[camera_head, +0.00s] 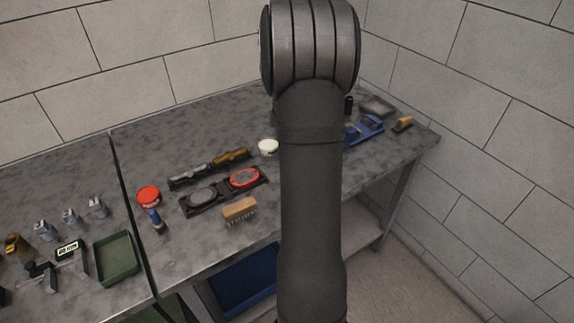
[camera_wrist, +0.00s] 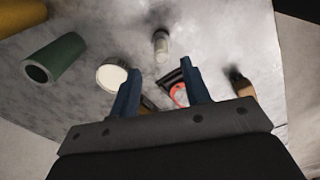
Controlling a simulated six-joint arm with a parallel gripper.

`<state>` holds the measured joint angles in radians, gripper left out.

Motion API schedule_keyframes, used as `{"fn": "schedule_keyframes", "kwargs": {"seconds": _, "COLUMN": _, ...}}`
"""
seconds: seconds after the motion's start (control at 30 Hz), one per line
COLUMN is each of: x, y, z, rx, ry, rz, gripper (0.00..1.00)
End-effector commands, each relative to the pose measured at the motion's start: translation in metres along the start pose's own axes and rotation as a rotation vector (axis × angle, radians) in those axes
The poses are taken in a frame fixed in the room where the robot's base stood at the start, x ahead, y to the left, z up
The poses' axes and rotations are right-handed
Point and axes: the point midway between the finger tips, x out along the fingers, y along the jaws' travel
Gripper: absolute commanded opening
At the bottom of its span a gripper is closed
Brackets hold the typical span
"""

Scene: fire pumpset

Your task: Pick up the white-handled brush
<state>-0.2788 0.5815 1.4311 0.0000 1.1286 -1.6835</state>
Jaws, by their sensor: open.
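My gripper (camera_wrist: 162,80) shows in the wrist view with its two blue fingers apart and nothing between the tips. In the head view my arm hides it. I cannot clearly make out a white-handled brush. A small pale upright object (camera_wrist: 160,45) stands beyond the fingertips in the wrist view; whether it is the brush I cannot tell. A wooden-backed brush (camera_head: 240,209) with pale bristles lies near the front edge of the bench in the head view. A smaller wooden-topped piece (camera_head: 403,123) lies at the right end.
A round white item (camera_head: 268,147) stands left of my arm. Black trays with a red-rimmed disc (camera_head: 245,178), a red-topped item (camera_head: 149,195), a green tray (camera_head: 116,258) and a blue item (camera_head: 365,130) occupy the grey bench (camera_head: 200,130). Walls stand behind and right.

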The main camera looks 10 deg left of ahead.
Motion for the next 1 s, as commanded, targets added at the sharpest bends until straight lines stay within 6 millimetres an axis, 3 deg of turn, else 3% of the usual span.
{"fn": "schedule_keyframes", "kwargs": {"seconds": 0.4, "x": 0.050, "y": -0.003, "z": 0.004, "rx": 0.000, "ry": 0.000, "rz": -0.002, "gripper": 0.43}}
{"fn": "schedule_keyframes", "kwargs": {"seconds": 0.67, "x": 0.053, "y": -0.003, "z": 0.004, "rx": 0.000, "ry": 0.000, "rz": 0.000, "gripper": 0.43}}
{"fn": "schedule_keyframes", "kwargs": {"seconds": 0.9, "x": 0.052, "y": -0.003, "z": 0.004, "rx": 0.000, "ry": 0.000, "rz": 0.000, "gripper": 0.00}}
{"fn": "schedule_keyframes", "kwargs": {"seconds": 1.0, "x": 0.052, "y": -0.003, "z": 0.004, "rx": 0.000, "ry": 0.000, "rz": 0.000, "gripper": 0.00}}
